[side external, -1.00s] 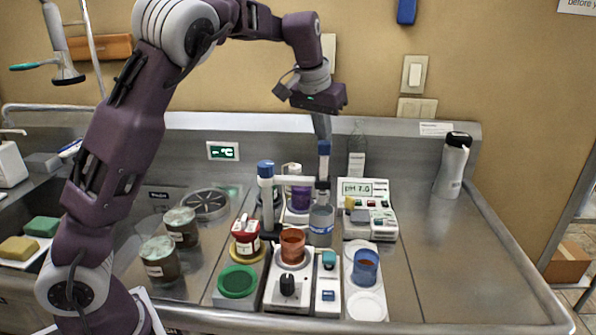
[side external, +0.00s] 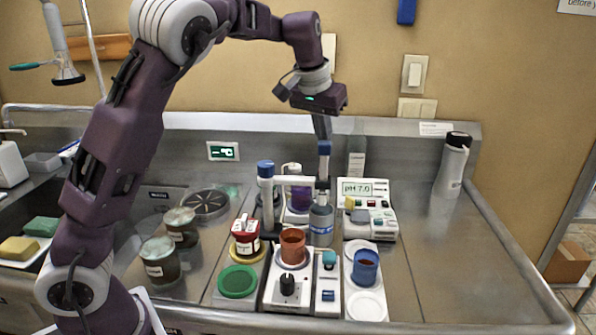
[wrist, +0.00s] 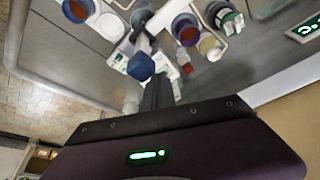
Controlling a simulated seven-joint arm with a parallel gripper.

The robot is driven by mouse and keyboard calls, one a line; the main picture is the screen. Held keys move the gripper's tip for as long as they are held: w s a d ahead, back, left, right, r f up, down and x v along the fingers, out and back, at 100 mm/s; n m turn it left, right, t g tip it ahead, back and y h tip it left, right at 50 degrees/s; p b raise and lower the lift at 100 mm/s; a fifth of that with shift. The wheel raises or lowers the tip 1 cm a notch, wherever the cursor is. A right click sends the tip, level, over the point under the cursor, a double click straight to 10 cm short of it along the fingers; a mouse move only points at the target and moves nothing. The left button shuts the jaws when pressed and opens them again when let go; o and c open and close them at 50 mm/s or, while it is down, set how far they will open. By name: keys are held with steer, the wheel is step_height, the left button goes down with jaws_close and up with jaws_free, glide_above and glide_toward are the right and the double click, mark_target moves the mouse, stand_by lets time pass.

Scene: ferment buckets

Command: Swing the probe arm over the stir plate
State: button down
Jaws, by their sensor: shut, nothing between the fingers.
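The probe arm (side external: 294,181) is a white bar reaching right from a post with a blue cap (side external: 265,168). At its right end stands an upright probe with a blue top (side external: 324,148), above a grey bottle (side external: 321,226). The stir plate (side external: 277,291) is a white box with a black knob, front left of that bottle, and an orange beaker (side external: 292,247) stands on it. My gripper (side external: 323,137) is shut and empty, pointing down at the blue top; I cannot tell whether they touch. In the wrist view my fingers (wrist: 157,92) lie close to the blue top (wrist: 141,66).
A pH meter (side external: 366,188) stands behind right, and a blue beaker (side external: 365,268) front right. A red-and-white jar (side external: 245,236) and green lid (side external: 237,281) are left of the stir plate. Two lidded jars (side external: 160,262) stand further left.

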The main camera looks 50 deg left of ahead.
mark_target(325, 148)
steer(key=shift+s+d, duration=0.8)
steer(key=shift+d, duration=0.35)
steer(key=shift+s+d, duration=1.05)
steer(key=shift+s, duration=0.2)
steer(key=s, duration=0.1)
steer(key=s+d, duration=0.1)
steer(key=s, duration=0.1)
steer(key=shift+d, duration=0.3)
